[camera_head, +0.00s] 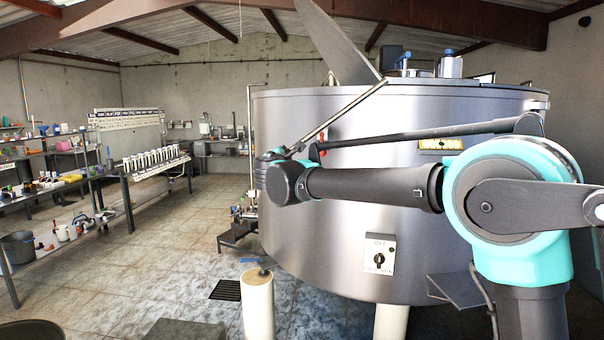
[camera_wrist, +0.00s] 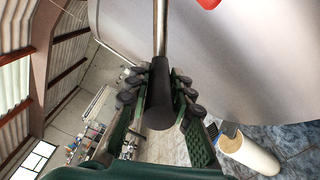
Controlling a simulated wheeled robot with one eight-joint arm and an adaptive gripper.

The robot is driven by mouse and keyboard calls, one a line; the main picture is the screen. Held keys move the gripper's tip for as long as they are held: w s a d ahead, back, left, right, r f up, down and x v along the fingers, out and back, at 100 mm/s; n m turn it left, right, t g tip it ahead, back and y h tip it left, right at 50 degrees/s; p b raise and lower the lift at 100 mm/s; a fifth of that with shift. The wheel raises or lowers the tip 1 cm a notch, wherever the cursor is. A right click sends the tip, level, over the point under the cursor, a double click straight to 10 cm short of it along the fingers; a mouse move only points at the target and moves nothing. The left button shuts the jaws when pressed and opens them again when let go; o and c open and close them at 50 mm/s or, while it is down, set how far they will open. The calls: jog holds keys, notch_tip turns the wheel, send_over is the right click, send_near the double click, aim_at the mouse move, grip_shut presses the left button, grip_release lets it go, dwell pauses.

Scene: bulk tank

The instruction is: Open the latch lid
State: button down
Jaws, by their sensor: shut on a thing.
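The large steel tank (camera_head: 340,230) fills the middle and right of the head view. Its lid (camera_head: 342,48) shows as a grey plate standing tilted up above the rim. A thin metal handle rod (camera_head: 345,110) slopes down and left from near the lid's base, past the tank's front. In the wrist view the rod ends in a dark round grip (camera_wrist: 159,108). My gripper (camera_wrist: 160,80) has its fingers on both sides of this grip and is shut on it. In the head view my gripper (camera_head: 275,155) is small and partly hidden by my arm.
A control box (camera_head: 380,254) with a switch is on the tank's front. A pale post (camera_head: 258,305) stands on the floor before the tank; it also shows in the wrist view (camera_wrist: 250,155). Cluttered shelves (camera_head: 75,180) stand at left. The floor between is mostly clear.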

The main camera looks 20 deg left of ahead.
jog(key=shift+s+a+r+m, duration=0.15)
jog(key=shift+a+r+m, duration=0.1)
jog(key=shift+a+r, duration=0.4)
jog(key=shift+s+a+r+m, duration=0.1)
jog(key=shift+a+r+m, duration=0.2)
jog(key=shift+r, duration=0.5)
jog(key=c, duration=1.3)
grip_release()
jog(key=shift+s, duration=0.1)
jog(key=v, duration=1.1)
jog(key=shift+s+d, duration=0.2)
jog(key=shift+s, duration=0.15)
